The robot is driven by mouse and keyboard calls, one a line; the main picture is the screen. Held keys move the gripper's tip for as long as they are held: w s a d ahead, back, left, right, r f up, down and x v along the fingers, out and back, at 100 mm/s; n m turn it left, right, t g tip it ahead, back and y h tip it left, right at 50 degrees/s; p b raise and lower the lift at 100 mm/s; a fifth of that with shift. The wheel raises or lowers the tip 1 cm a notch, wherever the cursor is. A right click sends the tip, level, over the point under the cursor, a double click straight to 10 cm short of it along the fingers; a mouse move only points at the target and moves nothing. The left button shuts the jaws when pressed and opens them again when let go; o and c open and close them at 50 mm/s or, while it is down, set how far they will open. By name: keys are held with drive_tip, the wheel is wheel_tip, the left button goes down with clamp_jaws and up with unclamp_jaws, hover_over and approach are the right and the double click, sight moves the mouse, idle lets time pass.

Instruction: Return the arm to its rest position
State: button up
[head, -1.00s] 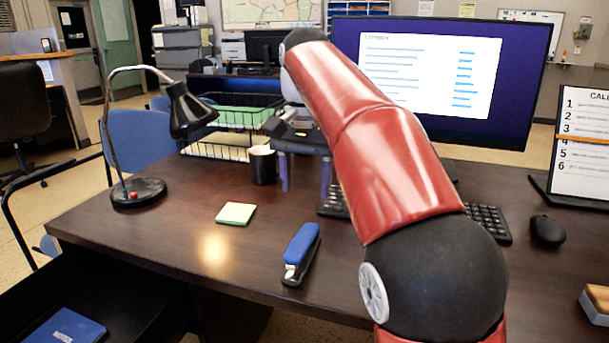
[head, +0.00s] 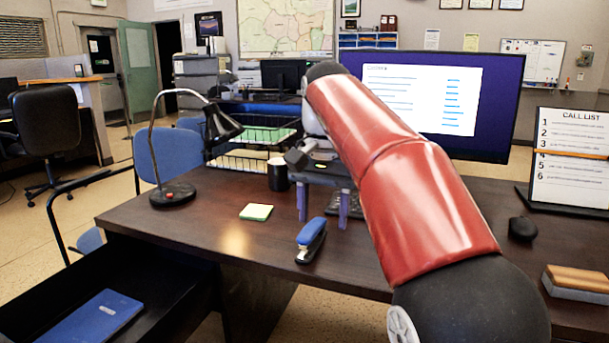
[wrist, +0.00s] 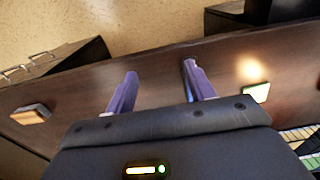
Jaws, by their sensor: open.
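My red and black arm reaches out over the dark desk (head: 160,222) in the head view. My gripper (head: 323,212) is open and empty, with its two purple fingers pointing down above the desk. It also shows in the wrist view (wrist: 157,88), with the fingers apart and only bare desk between them. In the head view the gripper is right of the black mug (head: 278,175) and behind the blue stapler (head: 311,240).
A black lamp (head: 222,124) and sticky notes (head: 257,212) are on the left of the desk. A monitor (head: 500,110) stands behind my arm. A mouse (head: 522,229), call list stand (head: 570,160) and wood-topped block (head: 576,282) are at right. An open drawer (head: 185,262) holds a blue folder (head: 95,318).

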drive_tip(key=s+d+f+n+t, duration=0.25)
drive_tip(key=s+d+f, duration=0.35)
drive_tip(key=s+d, duration=0.4)
drive_tip(key=s+d+f+n+t, duration=0.1)
drive_tip(key=s+d+f+t, duration=0.1)
drive_tip(key=s+f, duration=0.9)
drive_tip(key=shift+s+f+t, duration=0.3)
drive_tip(key=shift+f+t, duration=0.15)
drive_tip(key=shift+d+f+n, duration=0.1)
drive_tip(key=shift+f+n, duration=0.05)
drive_tip(key=shift+n, duration=0.1)
drive_tip(key=shift+c, duration=0.4)
